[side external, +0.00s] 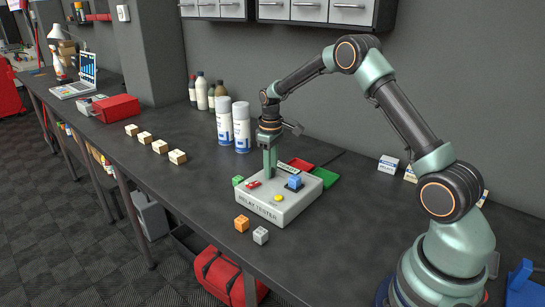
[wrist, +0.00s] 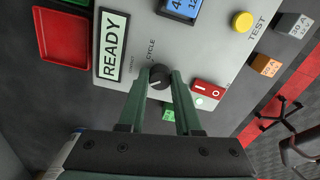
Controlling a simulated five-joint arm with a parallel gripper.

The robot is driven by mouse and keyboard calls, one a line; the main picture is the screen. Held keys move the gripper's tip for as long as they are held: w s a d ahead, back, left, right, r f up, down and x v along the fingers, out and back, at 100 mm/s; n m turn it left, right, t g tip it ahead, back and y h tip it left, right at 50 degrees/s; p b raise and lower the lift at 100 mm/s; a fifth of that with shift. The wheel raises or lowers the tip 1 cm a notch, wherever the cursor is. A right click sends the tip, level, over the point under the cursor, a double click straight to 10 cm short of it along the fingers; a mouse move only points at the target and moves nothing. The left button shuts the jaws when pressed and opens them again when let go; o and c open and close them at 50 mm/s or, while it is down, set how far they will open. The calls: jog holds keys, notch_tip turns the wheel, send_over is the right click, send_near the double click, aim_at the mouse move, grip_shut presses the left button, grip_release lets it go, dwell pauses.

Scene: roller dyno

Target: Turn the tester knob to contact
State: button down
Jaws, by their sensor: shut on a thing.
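The relay tester (side external: 280,207) is a light grey box on the dark bench in the side external view. Its black round knob (wrist: 160,77) shows in the wrist view, with small lettering beside it, including CYCLE. A pale mark is on the knob, but I cannot tell which label it points to. My gripper (wrist: 161,80) points down over the tester, its two green fingers shut on the knob from both sides. In the side external view my gripper (side external: 270,174) stands at the tester's back and hides the knob. The tester's display (wrist: 112,45) reads READY.
On the panel are a red rocker switch (wrist: 208,88), a yellow TEST button (wrist: 242,21) and a blue relay (side external: 294,182). Orange (side external: 241,223) and grey (side external: 261,235) blocks stand in front. Red (wrist: 60,38) and green (side external: 325,177) trays lie behind. Spray cans (side external: 241,127) stand beyond.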

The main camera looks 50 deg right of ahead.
jog(key=m, duration=0.7)
jog(key=shift+w+r, duration=0.1)
dwell(0.5)
jog(key=c, duration=0.6)
grip_release()
notch_tip(320, 180, up, 12)
